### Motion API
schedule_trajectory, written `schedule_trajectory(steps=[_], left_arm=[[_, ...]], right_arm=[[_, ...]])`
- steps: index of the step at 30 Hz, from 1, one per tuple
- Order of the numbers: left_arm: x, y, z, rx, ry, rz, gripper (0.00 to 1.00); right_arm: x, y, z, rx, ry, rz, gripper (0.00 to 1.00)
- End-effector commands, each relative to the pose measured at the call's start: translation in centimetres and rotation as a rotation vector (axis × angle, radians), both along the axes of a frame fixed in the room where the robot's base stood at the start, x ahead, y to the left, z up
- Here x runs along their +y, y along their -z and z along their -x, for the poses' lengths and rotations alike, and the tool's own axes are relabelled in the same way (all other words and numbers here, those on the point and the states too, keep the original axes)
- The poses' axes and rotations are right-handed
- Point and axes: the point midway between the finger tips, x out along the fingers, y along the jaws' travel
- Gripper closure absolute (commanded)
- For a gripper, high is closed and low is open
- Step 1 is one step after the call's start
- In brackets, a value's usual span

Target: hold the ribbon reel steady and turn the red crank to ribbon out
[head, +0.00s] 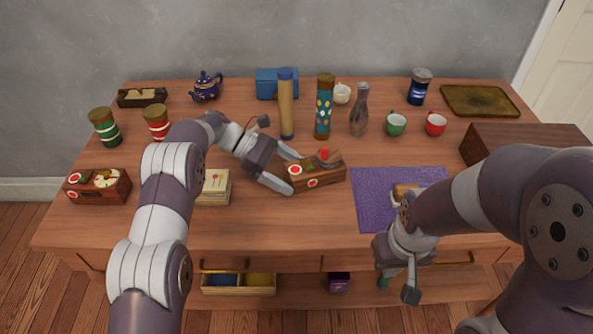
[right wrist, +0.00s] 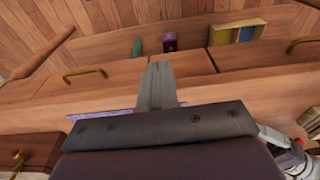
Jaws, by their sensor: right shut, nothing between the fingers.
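My right gripper (head: 398,289) is shut and empty in front of the table's front edge, away from the reel. Its closed fingers (right wrist: 157,88) show in the right wrist view.
A purple cloth (head: 372,208) lies right of the reel, with a tan object (head: 401,189) partly hidden by my right arm. Bottles and cups stand behind. A stack of cards (head: 214,188) and another wooden box (head: 98,187) are left. A brown chest (head: 500,145) stands right.

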Motion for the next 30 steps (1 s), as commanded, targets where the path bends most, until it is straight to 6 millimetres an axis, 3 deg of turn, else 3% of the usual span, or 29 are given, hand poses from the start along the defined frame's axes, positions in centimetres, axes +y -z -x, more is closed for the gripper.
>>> schedule_trajectory(steps=[4,6,17,20,21,22,26,30], left_arm=[[0.0,-0.1,0.0,0.0,0.0,0.0,0.08],[0.0,-0.1,0.0,0.0,0.0,0.0,0.27],[0.0,-0.1,0.0,-0.001,0.0,0.001,0.32],[0.0,-0.1,0.0,-0.001,0.0,0.001,0.32],[0.0,-0.1,0.0,-0.001,0.0,0.001,0.33],[0.0,-0.1,0.0,-0.001,0.0,0.001,0.33],[0.0,-0.1,0.0,-0.001,0.0,0.001,0.35],[0.0,-0.1,0.0,-0.001,0.0,0.001,0.35]], right_arm=[[0.0,-0.1,0.0,0.0,0.0,0.0,1.0],[0.0,-0.1,0.0,0.0,0.0,0.0,1.0],[0.0,-0.1,0.0,0.0,0.0,0.0,1.0],[-0.1,-0.1,-0.3,-0.014,-0.003,0.003,0.74],[-0.2,-0.1,-1.0,-0.044,-0.007,0.008,0.61],[-0.3,-0.1,-1.7,-0.079,-0.013,0.014,0.57],[-0.4,-1.2,-7.4,-0.361,-0.079,0.03,0.57],[1.7,-4.4,-13.0,-0.706,-0.189,-0.035,0.57]])
